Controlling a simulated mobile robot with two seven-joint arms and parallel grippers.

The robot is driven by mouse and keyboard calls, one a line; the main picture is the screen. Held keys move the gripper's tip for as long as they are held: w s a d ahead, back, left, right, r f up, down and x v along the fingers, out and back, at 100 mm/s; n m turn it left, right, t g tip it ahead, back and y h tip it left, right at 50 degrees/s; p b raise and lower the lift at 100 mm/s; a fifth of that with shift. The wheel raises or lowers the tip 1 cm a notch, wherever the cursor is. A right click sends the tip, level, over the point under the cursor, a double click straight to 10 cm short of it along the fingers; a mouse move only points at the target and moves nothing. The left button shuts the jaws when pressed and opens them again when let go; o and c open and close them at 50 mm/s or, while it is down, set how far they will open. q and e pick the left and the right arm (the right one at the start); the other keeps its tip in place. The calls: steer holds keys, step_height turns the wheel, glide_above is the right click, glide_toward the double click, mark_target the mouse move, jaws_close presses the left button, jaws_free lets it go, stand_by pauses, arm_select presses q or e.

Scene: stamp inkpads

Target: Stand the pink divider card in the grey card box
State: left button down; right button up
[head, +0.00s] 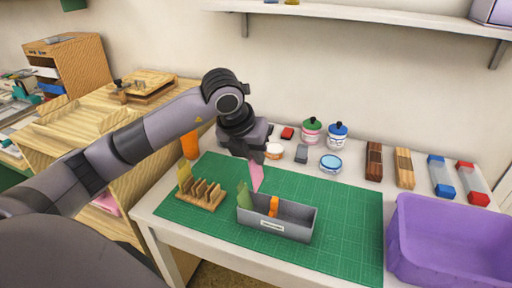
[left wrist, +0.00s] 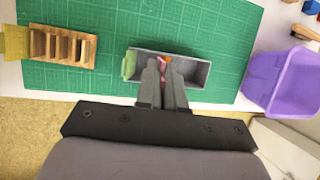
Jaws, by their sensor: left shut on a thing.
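The pink divider card (head: 256,176) hangs from my left gripper (head: 257,155), which is shut on it. In the head view the card is upright, with its lower edge near the left part of the grey card box (head: 290,226). I cannot tell whether that edge is inside the box. The box holds a green card (head: 244,196) at its left end and an orange card (head: 273,206) near its middle. In the left wrist view the gripper (left wrist: 164,70) is over the box (left wrist: 190,71), and the fingers hide most of the pink card. My right gripper is not in view.
A wooden slotted rack (head: 202,194) with a yellow-green card stands left of the box on the green mat (head: 345,225). A purple bin (head: 450,240) stands at the right. Inkpads, jars and stamps line the back. The mat right of the box is clear.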

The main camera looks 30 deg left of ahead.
mark_target(255, 174)
arm_select(q)
steer(key=shift+f+b, duration=1.2)
steer(key=shift+f, duration=0.45)
step_height(255, 174, down, 2)
steer(key=shift+f+b, duration=0.15)
steer(key=shift+b, duration=0.65)
steer(key=shift+f+b, duration=0.7)
steer(key=shift+f, duration=0.1)
step_height(255, 174, down, 2)
steer(key=shift+f+b, duration=0.1)
steer(key=shift+b, duration=0.9)
steer(key=shift+f+b, duration=0.5)
steer(key=shift+f, duration=0.1)
steer(key=shift+f+b, duration=0.3)
steer(key=shift+f, duration=0.1)
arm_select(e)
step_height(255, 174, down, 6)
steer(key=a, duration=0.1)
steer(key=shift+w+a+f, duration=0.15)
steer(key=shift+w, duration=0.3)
